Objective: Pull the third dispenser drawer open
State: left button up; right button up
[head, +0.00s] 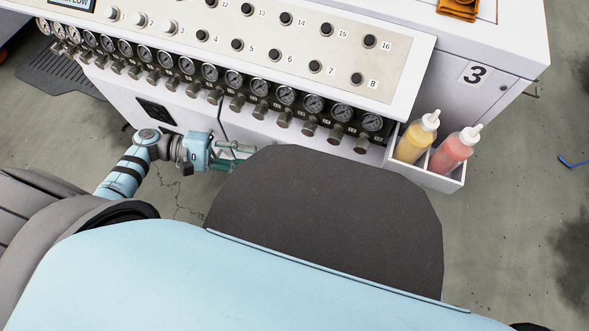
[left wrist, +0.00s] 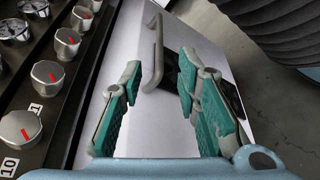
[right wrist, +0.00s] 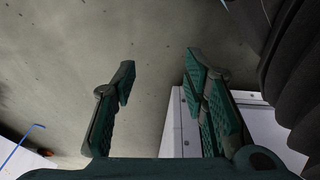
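The white drawer front (left wrist: 180,25) with a grey bar handle (left wrist: 155,50) shows in the left wrist view. No number shows on it, so I cannot tell whether it is the third. My left gripper (left wrist: 160,72) is open, its green-padded fingers on either side of the handle's lower part in the picture. The handle appears beyond the fingertips, and I cannot tell whether they touch. In the head view, this gripper (head: 241,156) is below the gauge row, in front of the white cabinet. My right gripper (right wrist: 160,62) is open and empty; it is not visible in the head view.
A row of gauges (head: 259,87) and knobs (left wrist: 47,73) runs along the cabinet edge. A white bin (head: 437,177) with a yellow bottle (head: 416,140) and a red bottle (head: 452,151) hangs at the right. Floor (right wrist: 150,30) fills much of the right wrist view.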

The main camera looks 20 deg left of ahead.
aim_at(297, 163)
pick_arm(q)
jog(key=b+x, duration=0.2)
jog(key=x, duration=1)
jog(key=shift+w+d, duration=0.15)
jog(key=shift+d, duration=0.45)
pick_arm(e)
jog(key=shift+n, duration=0.3)
jog(key=r, duration=0.3)
jog(key=w+r, duration=0.1)
jog(key=r, duration=0.1)
jog(key=shift+a+r, duration=0.15)
jog(key=shift+a, duration=0.15)
pick_arm(q)
grip_shut()
pick_arm(e)
jog(key=shift+s, duration=0.1)
